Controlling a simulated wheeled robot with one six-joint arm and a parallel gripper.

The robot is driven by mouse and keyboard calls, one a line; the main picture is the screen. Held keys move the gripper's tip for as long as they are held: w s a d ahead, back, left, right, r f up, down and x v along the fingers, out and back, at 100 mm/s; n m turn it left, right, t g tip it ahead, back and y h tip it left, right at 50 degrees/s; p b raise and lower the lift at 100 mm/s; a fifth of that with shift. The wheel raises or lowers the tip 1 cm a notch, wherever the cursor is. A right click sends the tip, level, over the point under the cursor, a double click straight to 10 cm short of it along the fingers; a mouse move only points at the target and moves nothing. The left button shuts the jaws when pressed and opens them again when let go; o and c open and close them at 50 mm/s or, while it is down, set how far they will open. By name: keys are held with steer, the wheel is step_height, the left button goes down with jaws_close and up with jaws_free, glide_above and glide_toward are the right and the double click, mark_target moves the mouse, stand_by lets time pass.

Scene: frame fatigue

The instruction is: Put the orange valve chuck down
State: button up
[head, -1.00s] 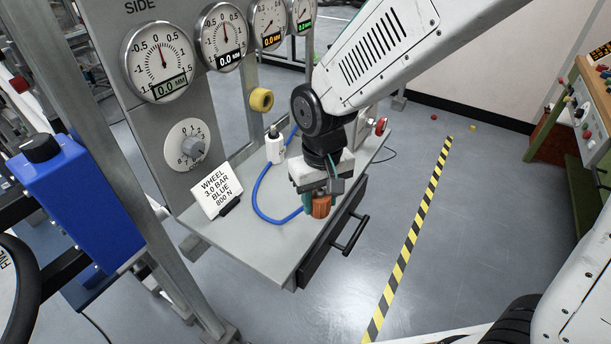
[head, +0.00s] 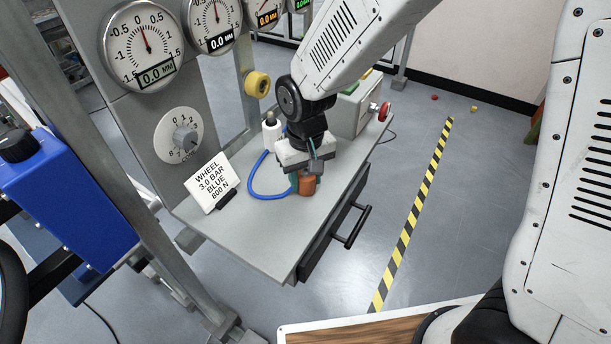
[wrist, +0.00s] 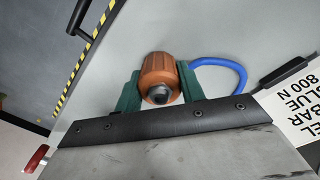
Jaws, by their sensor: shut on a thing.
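The orange valve chuck (head: 307,185) is at the end of a blue hose (head: 257,183), over the grey shelf (head: 248,240). In the wrist view the chuck (wrist: 160,76) sits between the two green fingers of my gripper (wrist: 158,90), with its dark nozzle towards the camera. My gripper (head: 305,182) is shut on the chuck. In the head view the chuck is low over the shelf's right part; I cannot tell whether it touches the surface. The blue hose (wrist: 222,66) curves away beside it in the wrist view.
A card reading "WHEEL 3.0 BAR BLUE 800 N" (head: 211,181) stands on the shelf at left. A white bottle (head: 271,133) and a grey box with a red knob (head: 352,112) are behind. A drawer handle (head: 352,228) juts from the front. The shelf's near part is clear.

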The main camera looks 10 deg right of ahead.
mark_target(305, 173)
steer(key=shift+f, duration=0.1)
steer(key=o, duration=1.2)
step_height(305, 173, up, 12)
steer(key=s+d+r+m, duration=0.1)
steer(key=s+d+r, duration=0.3)
steer(key=d, duration=0.2)
steer(key=s+d+r+m, duration=0.1)
steer(key=s+d+r, duration=0.25)
steer(key=d, duration=0.35)
steer(key=shift+m+t, duration=0.6)
steer(key=shift+m, duration=0.2)
steer(key=s+d, duration=0.2)
steer(key=s, duration=0.2)
steer(key=s+d, duration=0.3)
steer(key=s, duration=0.1)
steer(key=s+d, duration=0.2)
steer(key=s, duration=0.2)
steer(key=shift+s+d+r, duration=0.15)
steer(key=shift+d, duration=0.25)
